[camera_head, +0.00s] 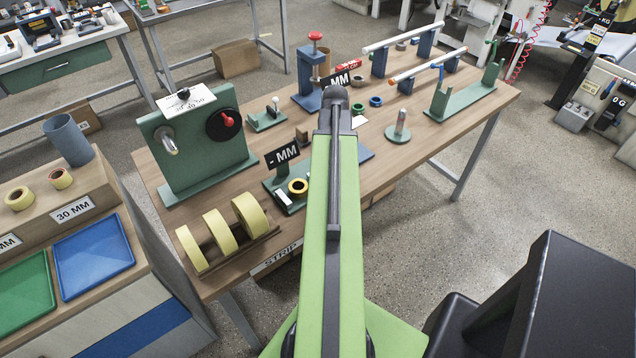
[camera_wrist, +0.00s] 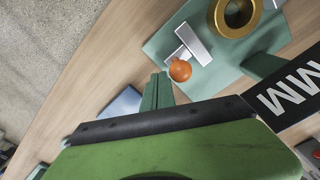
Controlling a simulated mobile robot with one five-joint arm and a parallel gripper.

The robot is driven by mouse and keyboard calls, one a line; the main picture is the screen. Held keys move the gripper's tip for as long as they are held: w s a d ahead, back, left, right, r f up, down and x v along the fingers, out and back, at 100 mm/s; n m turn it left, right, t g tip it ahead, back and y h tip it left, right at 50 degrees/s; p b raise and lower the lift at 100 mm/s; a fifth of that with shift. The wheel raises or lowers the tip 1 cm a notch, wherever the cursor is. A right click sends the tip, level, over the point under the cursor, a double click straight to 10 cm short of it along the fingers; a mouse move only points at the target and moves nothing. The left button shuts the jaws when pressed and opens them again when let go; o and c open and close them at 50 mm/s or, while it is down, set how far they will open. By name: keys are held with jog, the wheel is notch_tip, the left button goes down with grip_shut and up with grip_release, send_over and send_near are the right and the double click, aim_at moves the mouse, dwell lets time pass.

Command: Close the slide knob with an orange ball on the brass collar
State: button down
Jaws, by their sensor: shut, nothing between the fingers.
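The orange ball (camera_wrist: 180,70) shows in the wrist view, in front of a pale metal slide piece (camera_wrist: 195,42). The brass collar (camera_wrist: 237,14) stands on a green plate (camera_wrist: 165,45), just beyond and to the right of the ball. In the head view the collar (camera_head: 298,187) is a small gold ring on the bench, left of my arm; I cannot make out the ball there. My gripper (camera_wrist: 160,78) is shut and empty, its green fingertips just left of the ball. A narrow gap seems to show, but contact is unclear. The head view hides my gripper behind my arm.
A black "- MM" sign (camera_head: 282,153) stands close to the collar and also shows in the wrist view (camera_wrist: 290,95). Yellow tape rolls (camera_head: 219,234) stand at the bench's near left. A green panel with a red knob (camera_head: 226,118) rises behind. Bare wood lies left of the plate.

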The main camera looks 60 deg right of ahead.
dwell(0.3)
jog(key=shift+w+a, duration=0.2)
jog(key=shift+a, duration=0.45)
jog(key=shift+w+a, duration=0.25)
jog(key=shift+a, duration=0.35)
jog(key=shift+w+a, duration=0.2)
jog(key=shift+a, duration=0.45)
jog(key=r+p, duration=0.1)
jog(key=d+r+p, duration=0.1)
jog(key=r+p, duration=0.1)
jog(key=shift+s+d+r, duration=0.1)
jog(key=shift+s+r, duration=0.05)
jog(key=shift+s, duration=0.05)
notch_tip(320, 180, up, 17)
jog(key=p, duration=1.7)
jog(key=shift+r+p, duration=0.15)
jog(key=shift+p, duration=0.25)
